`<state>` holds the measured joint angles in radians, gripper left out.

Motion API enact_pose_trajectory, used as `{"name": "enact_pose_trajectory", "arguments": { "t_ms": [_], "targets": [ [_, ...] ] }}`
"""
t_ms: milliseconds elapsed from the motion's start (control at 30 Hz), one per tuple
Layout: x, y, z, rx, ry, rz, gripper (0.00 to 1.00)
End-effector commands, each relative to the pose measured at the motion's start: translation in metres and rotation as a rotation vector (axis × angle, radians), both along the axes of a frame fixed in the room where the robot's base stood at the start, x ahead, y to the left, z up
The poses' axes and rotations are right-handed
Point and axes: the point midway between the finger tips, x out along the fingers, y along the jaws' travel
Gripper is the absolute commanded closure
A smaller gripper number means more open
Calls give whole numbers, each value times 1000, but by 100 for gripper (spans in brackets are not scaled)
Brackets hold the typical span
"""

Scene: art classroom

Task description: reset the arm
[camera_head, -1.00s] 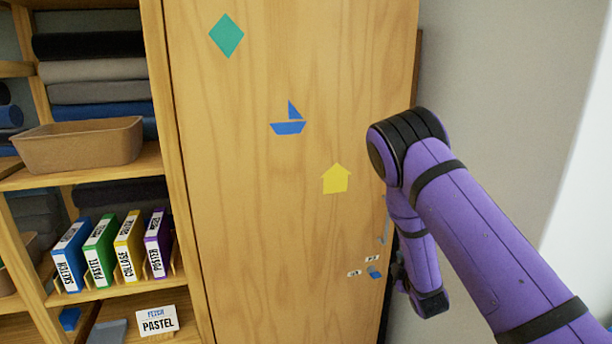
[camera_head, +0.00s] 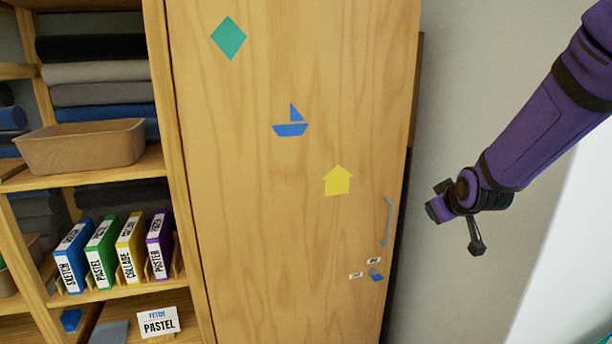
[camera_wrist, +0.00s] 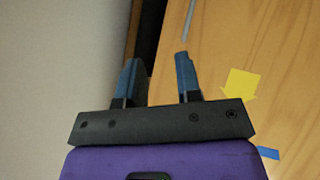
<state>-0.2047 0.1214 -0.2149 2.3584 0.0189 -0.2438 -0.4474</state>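My purple arm (camera_head: 545,130) reaches down from the upper right in the head view, in front of the bare wall. Its dark lower end stands to the right of the cabinet, apart from the door in the picture. In the wrist view my gripper (camera_wrist: 160,75) has two blue fingers spread apart with nothing between them. Beyond the fingers are the wall, the dark cabinet edge and the wooden door.
The tall cabinet door (camera_head: 285,240) is shut, with a metal handle (camera_head: 388,222) and a blue knob (camera_head: 376,275) at its right. Shelves at left hold a brown bin (camera_head: 82,150), colored binders (camera_head: 102,255) and a PASTEL card (camera_head: 158,322). Bare wall (camera_head: 470,70) lies right of the cabinet.

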Motion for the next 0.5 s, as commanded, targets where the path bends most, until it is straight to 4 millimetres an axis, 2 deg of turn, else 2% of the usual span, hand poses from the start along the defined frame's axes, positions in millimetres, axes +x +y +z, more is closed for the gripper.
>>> {"name": "enact_pose_trajectory", "arguments": {
  "t_ms": [33, 200, 500],
  "targets": [
    [-13, -1, 14, 28, 13, -14, 68],
    [-58, -1, 46, 112, 88, -56, 68],
    [-150, 1, 90, 223, 219, -136, 68]
  ]
}}
